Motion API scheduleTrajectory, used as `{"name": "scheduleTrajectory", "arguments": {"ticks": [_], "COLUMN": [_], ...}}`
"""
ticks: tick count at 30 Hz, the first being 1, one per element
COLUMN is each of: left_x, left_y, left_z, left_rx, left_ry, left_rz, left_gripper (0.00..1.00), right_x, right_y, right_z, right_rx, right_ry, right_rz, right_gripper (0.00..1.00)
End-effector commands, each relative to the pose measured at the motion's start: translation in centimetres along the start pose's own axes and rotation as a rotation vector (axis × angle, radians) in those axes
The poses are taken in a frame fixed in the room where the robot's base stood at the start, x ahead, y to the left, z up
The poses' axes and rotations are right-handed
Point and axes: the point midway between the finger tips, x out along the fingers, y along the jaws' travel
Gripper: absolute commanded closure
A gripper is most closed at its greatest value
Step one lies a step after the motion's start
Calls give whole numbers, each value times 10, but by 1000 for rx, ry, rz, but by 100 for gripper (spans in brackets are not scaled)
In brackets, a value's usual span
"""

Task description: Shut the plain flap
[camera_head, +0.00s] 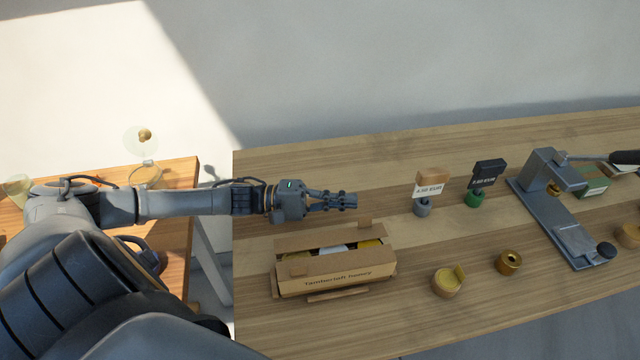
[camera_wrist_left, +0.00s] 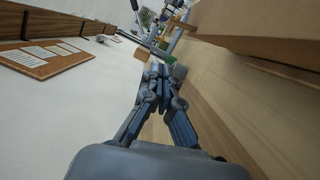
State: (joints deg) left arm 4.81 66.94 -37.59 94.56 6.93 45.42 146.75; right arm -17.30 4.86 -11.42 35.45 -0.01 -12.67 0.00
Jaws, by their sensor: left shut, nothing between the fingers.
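A cardboard honey box (camera_head: 335,281) lies on the wooden table with its top open. White and yellow contents show inside. A small blank cardboard piece, seemingly a flap (camera_head: 365,224), stands up at the box's back right; a strip (camera_head: 338,296) sticks out low at its front. I cannot tell which is the plain flap. My left gripper (camera_head: 354,200) is shut and empty, behind and above the box, apart from it. In the left wrist view the gripper (camera_wrist_left: 160,72) shows shut, with a brown cardboard surface (camera_wrist_left: 265,22) at upper right.
Two price-tag stands (camera_head: 423,207) (camera_head: 473,198) are right of my gripper. A grey lever device (camera_head: 560,205) stands farther right. A yellow round container (camera_head: 447,283) and a brass ring (camera_head: 508,262) lie right of the box. The table between gripper and tags is clear.

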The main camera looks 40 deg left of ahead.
Motion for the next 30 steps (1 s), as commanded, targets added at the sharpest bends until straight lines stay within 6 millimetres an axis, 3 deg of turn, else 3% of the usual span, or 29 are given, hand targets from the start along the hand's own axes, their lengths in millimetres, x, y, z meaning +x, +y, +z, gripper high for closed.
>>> {"name": "scheduleTrajectory", "arguments": {"ticks": [3,9,22,30], "left_x": [3,8,8,12], "left_y": [2,1,0,7], "left_z": [20,36,40,52], "left_rx": [-4,-2,5,108], "left_ry": [-2,-1,0,0], "left_rz": [-1,0,-2,-28], "left_gripper": [100,100,100,100], "right_x": [-11,-17,-18,-48], "right_y": [0,-4,-7,-4], "right_z": [-5,-8,-8,-8], "right_rx": [1,3,4,2], "right_ry": [7,11,9,5], "right_rz": [-1,-5,-8,-6], "right_gripper": [100,100,100,100]}}
